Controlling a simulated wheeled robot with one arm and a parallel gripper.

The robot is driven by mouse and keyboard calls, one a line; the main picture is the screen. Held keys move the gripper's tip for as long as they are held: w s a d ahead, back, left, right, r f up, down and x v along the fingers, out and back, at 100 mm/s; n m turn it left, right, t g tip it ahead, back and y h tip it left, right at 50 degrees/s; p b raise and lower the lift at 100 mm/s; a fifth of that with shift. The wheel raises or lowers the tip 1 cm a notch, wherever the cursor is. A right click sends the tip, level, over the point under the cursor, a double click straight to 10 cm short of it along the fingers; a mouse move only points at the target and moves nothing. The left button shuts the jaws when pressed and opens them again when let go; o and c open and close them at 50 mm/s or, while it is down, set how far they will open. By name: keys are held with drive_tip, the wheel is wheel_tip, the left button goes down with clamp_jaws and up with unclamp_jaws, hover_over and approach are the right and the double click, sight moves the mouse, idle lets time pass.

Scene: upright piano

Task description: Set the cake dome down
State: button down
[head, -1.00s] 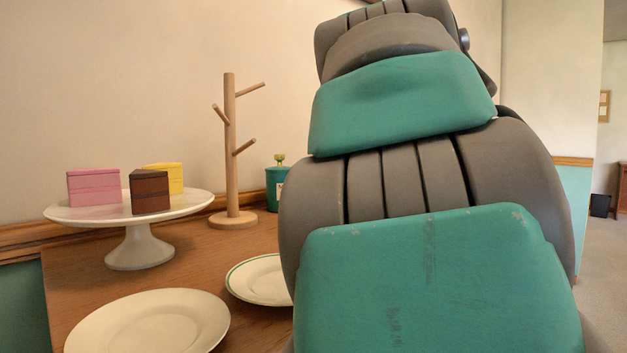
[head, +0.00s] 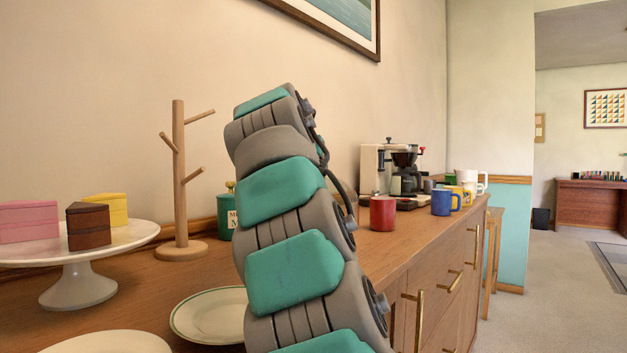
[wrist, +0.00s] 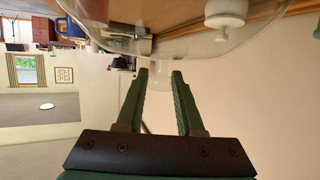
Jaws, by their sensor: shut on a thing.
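The cake dome (wrist: 185,45) is a clear, see-through dome across the top of the wrist view. My gripper (wrist: 159,74) is shut on its pale knob, with one dark green finger on each side. The white cake stand (head: 78,287) is at the left on the wooden sideboard (head: 365,262). It bears a pink slice (head: 28,222), a brown slice (head: 88,228) and a yellow slice (head: 112,208), uncovered. The dome's rim is partly out of frame.
A wooden mug tree (head: 179,180), a green canister (head: 228,225) and a green-rimmed plate (head: 205,314) stand near the stand. Another plate (head: 110,343) is in front. A red mug (head: 383,213), blue mug (head: 441,202) and coffee maker (head: 404,165) are further right.

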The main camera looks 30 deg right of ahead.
drive_tip(key=shift+f+b, duration=0.4)
drive_tip(key=shift+f, duration=1.35)
drive_tip(key=c, duration=0.5)
unclamp_jaws()
drive_tip(key=shift+f, duration=0.1)
drive_tip(key=shift+c, duration=0.2)
drive_tip(key=v, duration=1.2)
